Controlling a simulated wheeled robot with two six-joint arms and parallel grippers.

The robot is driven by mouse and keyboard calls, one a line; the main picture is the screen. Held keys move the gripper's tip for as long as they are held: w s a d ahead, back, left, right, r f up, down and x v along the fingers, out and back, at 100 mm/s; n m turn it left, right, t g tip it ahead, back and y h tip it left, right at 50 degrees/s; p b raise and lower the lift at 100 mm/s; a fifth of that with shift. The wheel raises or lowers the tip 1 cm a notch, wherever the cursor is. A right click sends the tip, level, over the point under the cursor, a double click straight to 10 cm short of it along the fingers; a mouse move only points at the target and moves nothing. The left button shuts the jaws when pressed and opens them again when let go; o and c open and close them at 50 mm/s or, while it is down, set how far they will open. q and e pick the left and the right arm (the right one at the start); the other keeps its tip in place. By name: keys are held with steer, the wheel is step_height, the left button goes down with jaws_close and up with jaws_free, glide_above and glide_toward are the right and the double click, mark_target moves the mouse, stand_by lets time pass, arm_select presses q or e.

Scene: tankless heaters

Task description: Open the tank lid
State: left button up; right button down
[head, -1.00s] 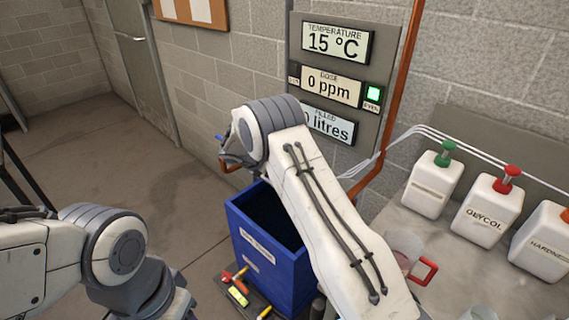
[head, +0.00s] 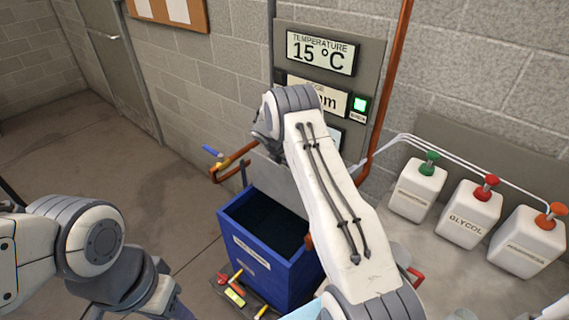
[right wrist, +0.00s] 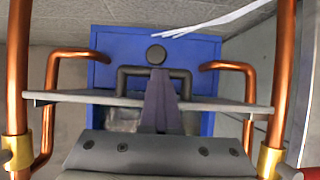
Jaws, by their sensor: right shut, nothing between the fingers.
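The blue tank (head: 262,262) stands on the floor by the wall in the head view, with its dark inside showing from above. A grey plate, seemingly the lid (head: 272,183), stands raised at its back edge, partly behind my right arm. In the right wrist view the lid (right wrist: 235,107) shows nearly edge-on as a grey strip with a black bar handle (right wrist: 126,79). My right gripper (right wrist: 159,78) is shut and empty, its fingertips at the handle; I cannot tell if they touch. My right arm hides it in the head view. My left gripper is out of view.
Copper pipes (head: 388,95) run beside the tank, one with a blue-handled valve (head: 212,151). A display panel (head: 372,57) hangs above. Several white bottles (head: 417,190) and a red-handled jug stand on the right counter. Tools (head: 235,293) lie before the tank.

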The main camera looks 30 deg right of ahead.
steer(key=shift+d+f, duration=0.1)
steer(key=shift+d, duration=0.2)
step_height(320, 180, up, 10)
steer(key=a+p, duration=0.1)
steer(key=p, duration=0.7)
steer(key=s+a+r+m+y+b, duration=0.1)
steer(key=s+a+r+m, duration=0.35)
steer(key=a, duration=0.65)
steer(key=s+a+r+m+y+b, duration=0.2)
steer(key=s+a+r, duration=0.45)
steer(key=a, duration=0.45)
steer(key=s+a+r+m+y+b, duration=0.1)
steer(key=s+a+m, duration=0.1)
steer(key=s+a, duration=0.45)
steer(key=s+a+r+m+y+b, duration=0.1)
steer(key=s+a+r+m, duration=0.15)
steer(key=s, duration=0.65)
steer(key=s+a+f+m+g+y, duration=0.1)
steer(key=s+m, duration=0.3)
steer(key=s, duration=1.2)
steer(key=shift+s+a+f+g+y+b, duration=0.3)
steer(key=shift+s+a+f+g+b, duration=0.1)
steer(key=shift+a+g, duration=0.15)
